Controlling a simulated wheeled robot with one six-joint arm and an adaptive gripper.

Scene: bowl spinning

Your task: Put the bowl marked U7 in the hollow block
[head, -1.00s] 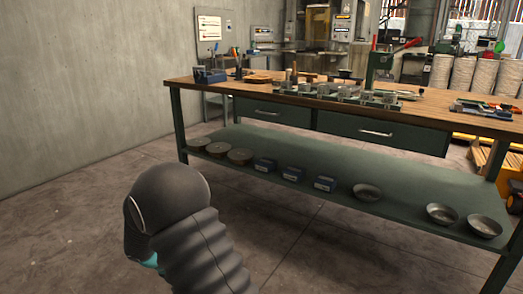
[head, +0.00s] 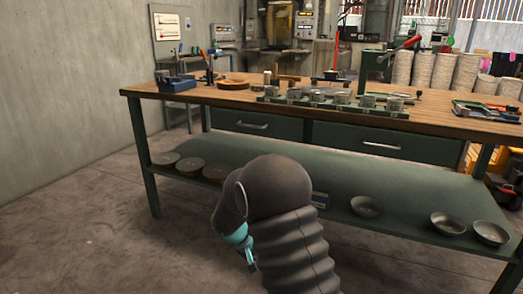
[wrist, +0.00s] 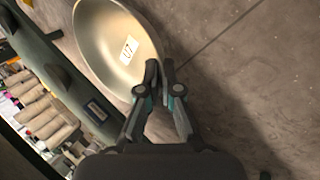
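In the wrist view a shallow metal bowl (wrist: 90,45) carries a white label reading U7. My gripper (wrist: 160,68) has its two fingers closed together at the bowl's rim, with the bowl held tilted above the floor. A round brown wooden piece with a low top (head: 232,82) lies on the bench top. I cannot tell whether it is the hollow block.
The bench (head: 165,91) has a green lower shelf (head: 400,205). A row of metal pieces (head: 317,97) stands on top. Bare floor lies in front.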

